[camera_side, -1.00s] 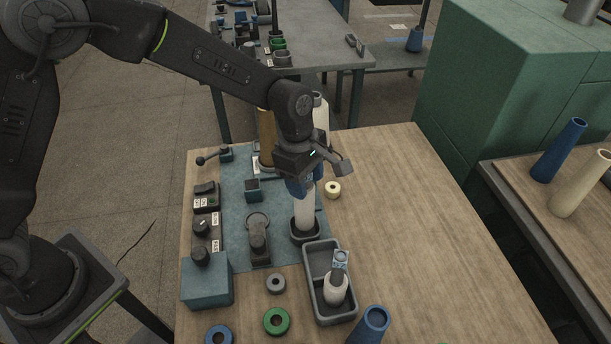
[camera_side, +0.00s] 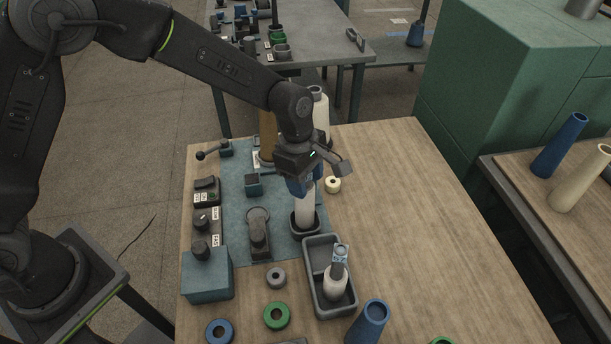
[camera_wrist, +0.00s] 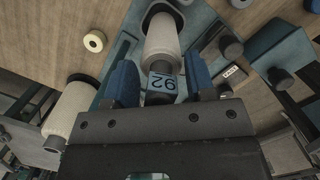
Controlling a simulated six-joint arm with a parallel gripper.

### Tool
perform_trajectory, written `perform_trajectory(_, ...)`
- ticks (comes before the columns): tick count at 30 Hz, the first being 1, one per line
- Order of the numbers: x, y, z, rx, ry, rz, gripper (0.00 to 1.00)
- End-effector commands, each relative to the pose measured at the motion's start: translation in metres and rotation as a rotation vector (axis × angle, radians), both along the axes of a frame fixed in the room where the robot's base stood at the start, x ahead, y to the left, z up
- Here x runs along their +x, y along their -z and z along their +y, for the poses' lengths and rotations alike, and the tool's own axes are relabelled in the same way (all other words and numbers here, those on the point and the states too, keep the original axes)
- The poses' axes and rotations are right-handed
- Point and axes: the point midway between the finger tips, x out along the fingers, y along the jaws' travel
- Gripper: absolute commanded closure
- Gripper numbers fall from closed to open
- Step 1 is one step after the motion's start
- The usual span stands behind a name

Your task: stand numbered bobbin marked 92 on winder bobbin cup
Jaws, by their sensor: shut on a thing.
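The numbered bobbin (camera_side: 305,207) is white with a dark top. Its label, reading 92, shows upside down in the wrist view (camera_wrist: 163,83). My gripper (camera_side: 301,184) is shut on the dark top, with its blue fingers on either side in the wrist view (camera_wrist: 160,80). The bobbin is upright, and its lower end is inside the rim of the grey winder bobbin cup (camera_side: 319,229). The cup also shows in the wrist view (camera_wrist: 178,12). The frames do not show whether the bobbin rests on the cup's floor.
A grey tray (camera_side: 314,262) in front of the cup holds another labelled white bobbin (camera_side: 335,284). A grey post (camera_side: 258,236) stands left of the cup. A cream ring (camera_side: 333,185) lies to its right. A tall white cone (camera_side: 319,112) stands behind. The right side of the table is clear.

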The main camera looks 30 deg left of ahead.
Motion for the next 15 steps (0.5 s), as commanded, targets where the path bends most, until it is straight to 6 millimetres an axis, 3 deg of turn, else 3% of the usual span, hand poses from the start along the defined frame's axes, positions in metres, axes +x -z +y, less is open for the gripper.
perform_trajectory(15, 0.0001, 0.0096, 0.0, 0.0, -0.001, 0.001, 0.74)
